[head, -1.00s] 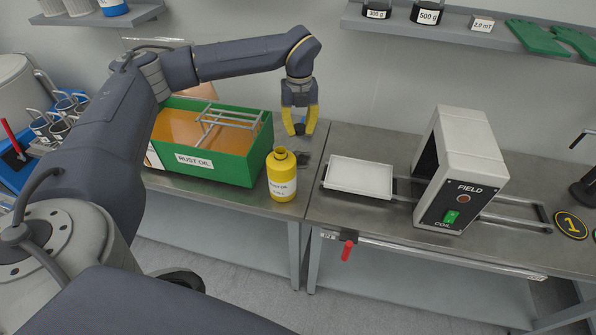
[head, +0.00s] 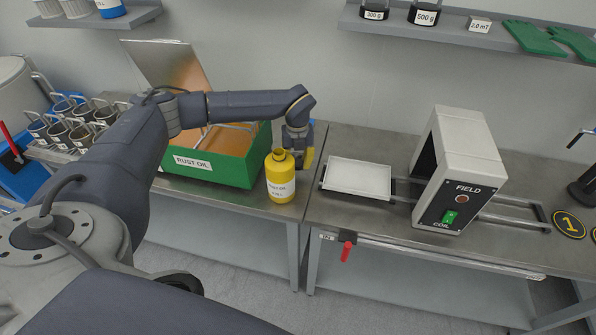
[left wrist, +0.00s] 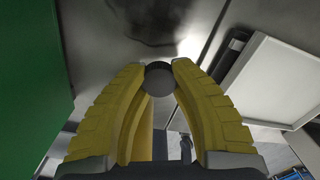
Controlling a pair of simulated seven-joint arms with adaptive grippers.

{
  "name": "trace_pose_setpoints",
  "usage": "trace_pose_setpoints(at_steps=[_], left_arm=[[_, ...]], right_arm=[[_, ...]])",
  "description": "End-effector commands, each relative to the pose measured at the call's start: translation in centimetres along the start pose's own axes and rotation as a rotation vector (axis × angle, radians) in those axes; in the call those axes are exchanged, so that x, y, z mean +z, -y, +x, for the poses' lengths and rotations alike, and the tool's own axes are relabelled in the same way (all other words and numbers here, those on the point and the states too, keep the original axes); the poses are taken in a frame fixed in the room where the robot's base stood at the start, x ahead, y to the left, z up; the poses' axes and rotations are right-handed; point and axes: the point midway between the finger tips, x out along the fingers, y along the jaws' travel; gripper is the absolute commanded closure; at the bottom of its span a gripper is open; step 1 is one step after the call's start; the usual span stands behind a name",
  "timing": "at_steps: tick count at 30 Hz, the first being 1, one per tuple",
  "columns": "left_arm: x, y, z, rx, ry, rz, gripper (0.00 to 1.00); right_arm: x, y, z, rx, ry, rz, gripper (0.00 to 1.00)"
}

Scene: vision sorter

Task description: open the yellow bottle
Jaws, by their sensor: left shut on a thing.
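The yellow bottle (head: 281,182) stands upright near the front of the bench beside the green bin. Its neck shows yellow, with no black cap on it. My left gripper (head: 301,161) is low over the bench, just behind and right of the bottle, partly hidden by it. In the left wrist view the two yellow fingertips (left wrist: 160,70) are shut on a small dark round cap (left wrist: 159,79). The bench surface lies close beyond the cap; I cannot tell whether the cap touches it. My right gripper is not in view.
The green rust oil bin (head: 235,168) stands left of the bottle, with a rack in it and its lid (head: 160,65) raised behind. A white tray (head: 357,179) and the field coil box (head: 462,170) are to the right. Metal cups (head: 62,130) stand far left.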

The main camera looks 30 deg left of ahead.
Motion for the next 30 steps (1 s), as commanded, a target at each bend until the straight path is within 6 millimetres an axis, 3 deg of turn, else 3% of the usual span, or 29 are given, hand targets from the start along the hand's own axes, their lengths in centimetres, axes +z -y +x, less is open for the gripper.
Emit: trace_pose_setpoints(at_steps=[9, 23, 24, 28, 30], left_arm=[[-0.1, -0.1, 3.6, 0.001, -0.002, 0.0, 1.0], [-0.1, -0.1, 4.2, 0.0, -0.001, 0.0, 1.0], [0.0, -0.1, 4.2, 0.0, 0.0, 0.0, 0.72], [0.0, -0.1, 4.2, 0.0, 0.0, 0.0, 0.57], [0.0, -0.1, 4.2, 0.0, 0.0, 0.0, 0.55]], right_arm=[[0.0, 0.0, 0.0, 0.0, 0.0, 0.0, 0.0], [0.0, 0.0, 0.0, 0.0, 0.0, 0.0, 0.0], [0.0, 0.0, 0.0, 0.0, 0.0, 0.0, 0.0], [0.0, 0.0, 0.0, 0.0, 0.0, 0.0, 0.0], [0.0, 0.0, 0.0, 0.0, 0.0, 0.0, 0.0]])
